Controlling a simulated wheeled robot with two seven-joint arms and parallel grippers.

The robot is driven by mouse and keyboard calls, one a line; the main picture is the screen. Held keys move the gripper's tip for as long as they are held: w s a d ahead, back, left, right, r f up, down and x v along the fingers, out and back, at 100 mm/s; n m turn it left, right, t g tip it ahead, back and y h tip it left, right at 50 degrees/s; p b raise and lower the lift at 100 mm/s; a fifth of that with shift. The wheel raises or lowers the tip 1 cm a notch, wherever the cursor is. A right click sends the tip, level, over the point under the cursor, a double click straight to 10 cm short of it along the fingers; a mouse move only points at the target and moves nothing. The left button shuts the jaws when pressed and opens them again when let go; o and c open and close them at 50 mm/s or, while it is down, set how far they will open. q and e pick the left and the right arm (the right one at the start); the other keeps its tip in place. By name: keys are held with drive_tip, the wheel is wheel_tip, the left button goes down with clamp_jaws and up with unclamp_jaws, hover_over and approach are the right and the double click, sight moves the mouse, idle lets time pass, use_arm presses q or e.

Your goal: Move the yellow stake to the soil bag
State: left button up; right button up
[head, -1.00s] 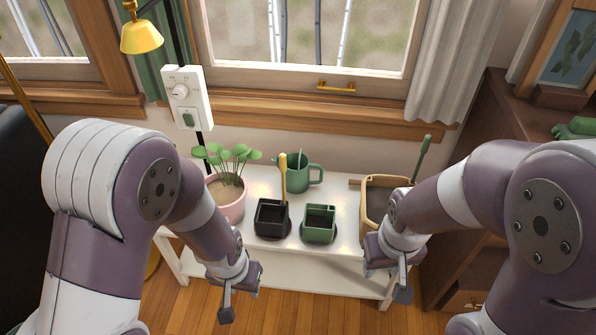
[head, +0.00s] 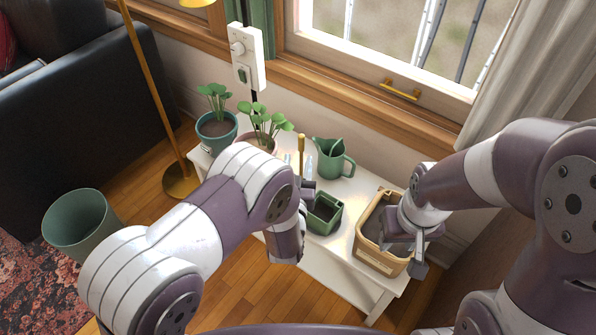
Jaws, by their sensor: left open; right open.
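The yellow stake (head: 301,150) stands upright behind my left gripper; its lower end and the black pot that held it are hidden by my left arm. My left gripper (head: 305,182) is open just in front of the stake, close to it; I cannot tell whether they touch. The tan soil bag (head: 365,257), open at the top with dark soil inside, stands at the right end of the white table. My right gripper (head: 418,258) is open and empty at the bag's right side, covering part of it.
On the white table (head: 340,267) stand a green square pot (head: 323,226), a green watering can (head: 333,163) and a pink-potted plant (head: 262,118), partly hidden. A teal-potted plant (head: 216,133) is at the back left. A green bin (head: 80,225) and lamp pole (head: 152,85) stand left.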

sight(301, 145)
use_arm(q)
drive_tip(key=w, duration=0.2)
drive_tip(key=w+b, duration=0.1)
drive_tip(key=w, duration=0.1)
drive_tip(key=w+b, duration=0.1)
drive_tip(key=w, duration=0.1)
drive_tip(key=shift+w+d+f, duration=0.15)
drive_tip(key=shift+d+f, duration=0.05)
drive_tip(key=shift+d, duration=0.15)
drive_tip(key=shift+w+r, duration=0.15)
drive_tip(key=shift+w, duration=0.5)
clamp_jaws()
